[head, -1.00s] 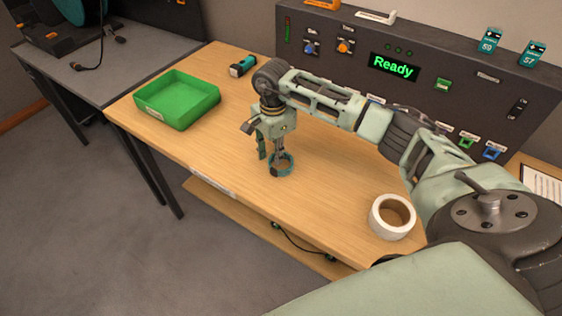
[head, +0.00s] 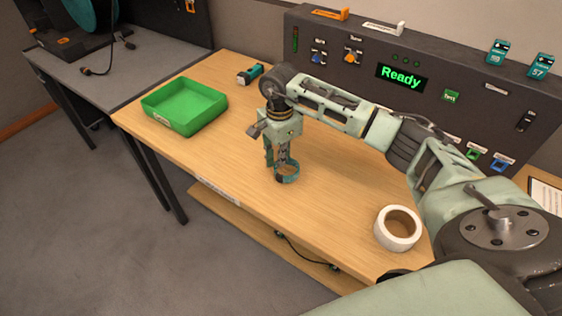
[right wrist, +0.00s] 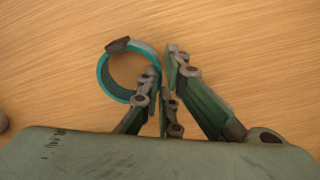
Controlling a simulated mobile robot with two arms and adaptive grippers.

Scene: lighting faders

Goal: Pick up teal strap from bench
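The teal strap (head: 288,175) is a ring with a grey section and a dark buckle, low at the bench top. My right gripper (head: 281,167) points down at it. In the right wrist view the strap (right wrist: 104,82) lies left of the fingers (right wrist: 164,66). The left finger overlaps the ring's right side and the other finger is just outside it. The fingers are close together with a narrow gap; whether they press on the strap is unclear. My left gripper is not in view.
A green tray (head: 160,123) is at the bench's left end, with a teal and black item (head: 250,74) near it. A white tape roll (head: 385,238) is near the front right edge. A dark console panel (head: 340,70) reading "Ready" stands along the back. The bench middle (head: 225,150) is clear.

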